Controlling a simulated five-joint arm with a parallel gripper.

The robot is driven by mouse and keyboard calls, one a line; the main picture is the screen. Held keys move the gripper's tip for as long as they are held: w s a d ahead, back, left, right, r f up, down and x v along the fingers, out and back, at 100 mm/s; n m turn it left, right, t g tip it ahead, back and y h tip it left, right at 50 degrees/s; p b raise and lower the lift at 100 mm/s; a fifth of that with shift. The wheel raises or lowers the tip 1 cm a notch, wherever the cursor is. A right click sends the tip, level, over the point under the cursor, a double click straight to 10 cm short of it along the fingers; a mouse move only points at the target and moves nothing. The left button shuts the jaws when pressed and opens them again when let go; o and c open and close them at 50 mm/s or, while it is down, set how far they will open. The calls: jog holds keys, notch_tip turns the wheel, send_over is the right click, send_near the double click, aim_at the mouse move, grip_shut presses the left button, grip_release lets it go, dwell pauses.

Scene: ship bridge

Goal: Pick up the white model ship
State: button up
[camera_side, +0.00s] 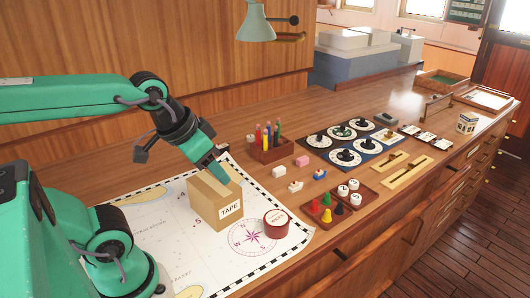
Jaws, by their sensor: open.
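Several tiny model pieces lie on the wooden counter right of the map. The whitest one, a small white block-like piece that looks like the white model ship (279,171), sits nearest the pen holder.
A wooden pen holder (270,150) is behind the ships. A tray of coloured pegs (327,214) is in front. A dial panel (345,157) is to the right.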

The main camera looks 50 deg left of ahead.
jog(key=w+a+r+g, duration=0.1)
jog(key=w+a+r, duration=0.1)
jog(key=w, duration=0.6)
jog(key=g, duration=0.5)
send_over(296, 183)
jog(key=f, duration=1.7)
jog(key=shift+s+f, duration=0.3)
jog(key=shift+f, duration=0.05)
jog(key=shift+w+f, duration=0.2)
jog(key=shift+f, duration=1.55)
jog(key=shift+f, duration=0.1)
jog(key=shift+w+f, duration=0.1)
jog(key=shift+f, duration=2.4)
